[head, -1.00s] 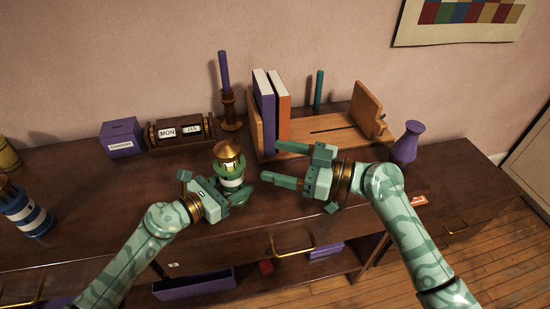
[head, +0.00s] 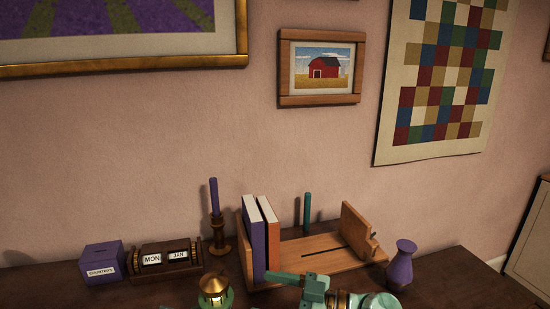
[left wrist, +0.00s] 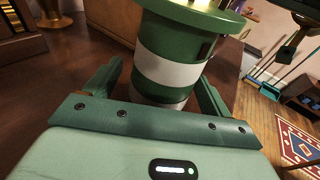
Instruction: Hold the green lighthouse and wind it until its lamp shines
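The green lighthouse (head: 213,299), with a brass-coloured top, shows only its upper part at the bottom edge of the head view. Its lantern looks pale yellow. In the left wrist view the green-and-white banded lighthouse (left wrist: 172,62) stands between the fingers of my left gripper (left wrist: 162,72); a bright yellowish patch shows at its top. The fingers are apart, with a narrow gap on the left side; contact on the right is unclear. My right gripper (head: 280,285) is right of the lighthouse, one finger visible, the other below the frame. It looks open and empty.
Behind stand a purple box (head: 102,262), a calendar block (head: 165,260), a candle holder (head: 217,236) with purple candle, and a wooden book rack (head: 325,257) with books. A purple vase (head: 401,266) stands right. Bare cabinet top (head: 455,280) lies at far right.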

